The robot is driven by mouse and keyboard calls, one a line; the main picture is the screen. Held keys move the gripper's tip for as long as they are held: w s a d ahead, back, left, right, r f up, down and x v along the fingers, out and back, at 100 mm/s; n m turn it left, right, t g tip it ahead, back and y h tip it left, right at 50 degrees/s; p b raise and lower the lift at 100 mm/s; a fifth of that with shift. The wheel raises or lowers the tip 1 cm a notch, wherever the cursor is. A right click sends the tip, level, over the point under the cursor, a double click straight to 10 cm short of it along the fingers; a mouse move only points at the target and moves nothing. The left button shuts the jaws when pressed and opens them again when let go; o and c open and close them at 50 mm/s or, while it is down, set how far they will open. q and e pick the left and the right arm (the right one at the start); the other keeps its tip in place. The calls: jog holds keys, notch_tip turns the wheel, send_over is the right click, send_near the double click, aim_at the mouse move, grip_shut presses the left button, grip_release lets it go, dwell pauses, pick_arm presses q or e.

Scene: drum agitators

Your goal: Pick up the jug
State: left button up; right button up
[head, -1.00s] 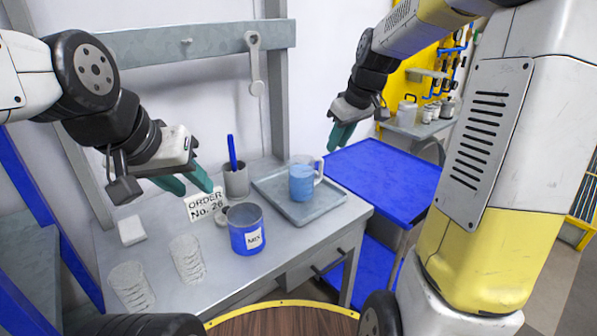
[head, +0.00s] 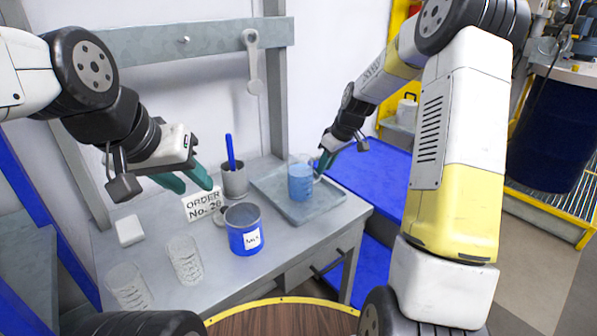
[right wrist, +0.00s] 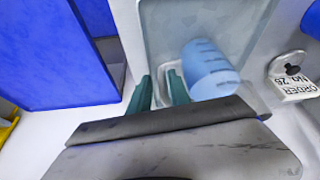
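The jug (head: 300,181) is clear, with blue liquid in it. It stands upright on a grey tray (head: 332,203) on the bench. My right gripper (head: 322,163) is at the jug's right side, by its handle. In the right wrist view the jug (right wrist: 208,70) lies right of the two green fingers (right wrist: 161,90). They are apart, with the pale handle (right wrist: 172,69) between them, partly hidden. I cannot tell whether they touch it. My left gripper (head: 189,180) is open and empty above the bench, left of the order sign.
A blue-filled mixing beaker (head: 244,231), an order sign (head: 202,204), a pen cup (head: 234,181), a white block (head: 130,230) and clear ribbed cups (head: 185,261) stand on the bench left of the tray. A blue cart (head: 372,180) stands to the right.

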jog(key=x, duration=0.4)
jog(key=shift+w+a+r, duration=0.1)
jog(key=shift+a, duration=0.15)
grip_shut()
dwell(1.1)
